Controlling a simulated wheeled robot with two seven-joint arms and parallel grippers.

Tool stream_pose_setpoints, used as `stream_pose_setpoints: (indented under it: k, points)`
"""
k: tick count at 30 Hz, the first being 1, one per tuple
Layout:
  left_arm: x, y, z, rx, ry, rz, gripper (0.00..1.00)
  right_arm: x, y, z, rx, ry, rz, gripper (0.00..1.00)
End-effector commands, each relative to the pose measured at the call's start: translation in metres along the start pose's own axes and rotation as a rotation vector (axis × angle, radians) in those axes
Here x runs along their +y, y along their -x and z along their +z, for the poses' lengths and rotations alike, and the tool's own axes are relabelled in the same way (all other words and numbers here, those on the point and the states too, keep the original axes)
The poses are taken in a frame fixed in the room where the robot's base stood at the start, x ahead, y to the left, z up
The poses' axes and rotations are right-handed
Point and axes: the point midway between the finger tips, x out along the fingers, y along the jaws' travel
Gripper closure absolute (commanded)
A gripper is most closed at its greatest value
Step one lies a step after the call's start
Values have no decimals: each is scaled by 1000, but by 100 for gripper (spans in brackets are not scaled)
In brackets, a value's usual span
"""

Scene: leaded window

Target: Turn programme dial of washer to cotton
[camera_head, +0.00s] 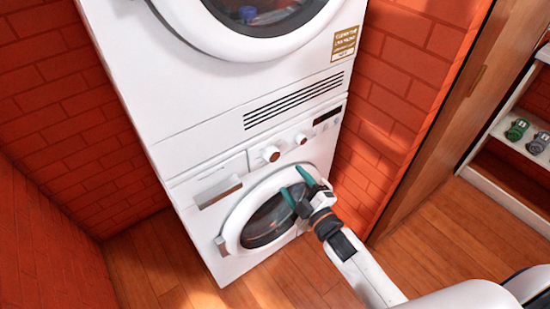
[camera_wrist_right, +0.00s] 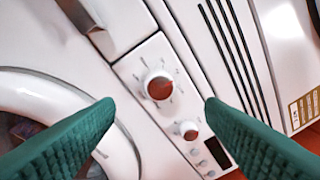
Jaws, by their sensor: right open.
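The washer (camera_head: 236,245) is the lower white machine, with a round door and a control panel. Its larger round dial (camera_head: 271,154), white with a reddish-brown face and tick marks around it, looks like the programme dial. In the right wrist view the larger dial (camera_wrist_right: 158,86) lies between my fingers in the picture. A smaller dial (camera_head: 301,139) sits to its right, and it also shows in the wrist view (camera_wrist_right: 188,130). My right gripper (camera_head: 297,185) is open and empty, with green fingers in front of the door, below the panel in the head view. Dial labels are unreadable. My left gripper is out of view.
A second white machine (camera_head: 190,75) with a round door is stacked above, with a vent grille (camera_head: 294,99). The detergent drawer (camera_head: 218,192) is left of the dials. Brick walls flank the machines. A shelf (camera_head: 510,145) stands at the right.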

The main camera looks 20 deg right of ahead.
Motion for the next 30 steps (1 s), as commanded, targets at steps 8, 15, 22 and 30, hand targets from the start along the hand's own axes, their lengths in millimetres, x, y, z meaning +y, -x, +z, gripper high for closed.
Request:
stream_pose_setpoints:
  k: [8, 15, 22, 30]
  points:
    - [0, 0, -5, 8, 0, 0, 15, 0, -59, 0, 0, -2, -1, 36]
    - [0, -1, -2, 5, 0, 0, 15, 0, -91, 0, 1, -4, 0, 36]
    - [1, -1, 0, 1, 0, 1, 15, 1, -98, 0, 1, -3, 1, 36]
    - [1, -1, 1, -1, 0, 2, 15, 1, -98, 0, 1, -3, 1, 51]
